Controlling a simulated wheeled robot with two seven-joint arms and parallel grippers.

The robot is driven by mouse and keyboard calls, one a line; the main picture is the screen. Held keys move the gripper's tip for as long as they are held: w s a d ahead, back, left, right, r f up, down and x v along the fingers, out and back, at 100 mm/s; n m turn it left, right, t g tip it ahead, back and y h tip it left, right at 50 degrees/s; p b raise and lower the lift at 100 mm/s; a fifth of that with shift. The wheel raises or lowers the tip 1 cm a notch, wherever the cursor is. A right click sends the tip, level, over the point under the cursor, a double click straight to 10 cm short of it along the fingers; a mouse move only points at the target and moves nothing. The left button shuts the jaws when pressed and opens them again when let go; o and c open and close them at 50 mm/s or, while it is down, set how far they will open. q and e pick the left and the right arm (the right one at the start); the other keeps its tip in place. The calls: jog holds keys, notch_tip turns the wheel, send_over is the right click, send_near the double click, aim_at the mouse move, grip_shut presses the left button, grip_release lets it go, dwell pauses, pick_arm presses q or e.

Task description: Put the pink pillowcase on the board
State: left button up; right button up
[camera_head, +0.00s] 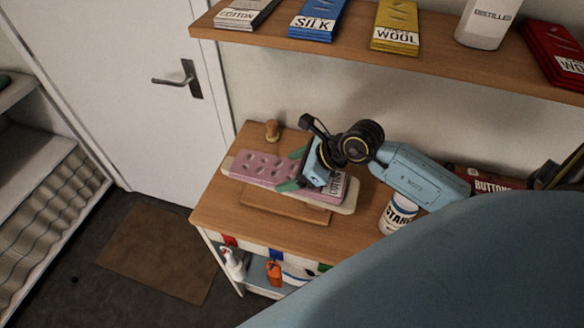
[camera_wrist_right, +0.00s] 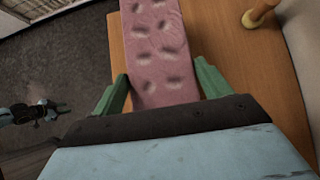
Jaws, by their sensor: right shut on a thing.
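The pink pillowcase (camera_head: 262,168) is a flat, folded, dimpled slab with a printed label at its right end. It lies lengthwise over the pale, round-ended board (camera_head: 347,204) on the wooden table; I cannot tell whether it rests on the board or is just above it. My right gripper (camera_head: 296,172) is over the pillowcase's middle, its green fingers shut on the long sides. In the right wrist view the pillowcase (camera_wrist_right: 160,50) runs between the fingers (camera_wrist_right: 165,85). My left gripper is not in the head view.
A wooden knob (camera_head: 272,130) stands behind the board. A STARCH-type tin (camera_head: 398,218) and a red BUTTONS box (camera_head: 490,181) are on the right. Folded packets and a white bottle (camera_head: 487,25) line the shelf above. Bottles (camera_head: 234,263) stand below the tabletop. The table's front left is clear.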

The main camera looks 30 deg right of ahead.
jog(key=shift+f, duration=0.15)
jog(key=o, duration=1.1)
jog(key=shift+s+d+r, duration=0.1)
jog(key=shift+d+r, duration=0.1)
jog(key=shift+r, duration=0.15)
jog(key=v, duration=1.1)
jog(key=shift+s+d+r+b, duration=0.1)
jog(key=shift+s+r+b, duration=0.1)
jog(key=shift+b, duration=0.1)
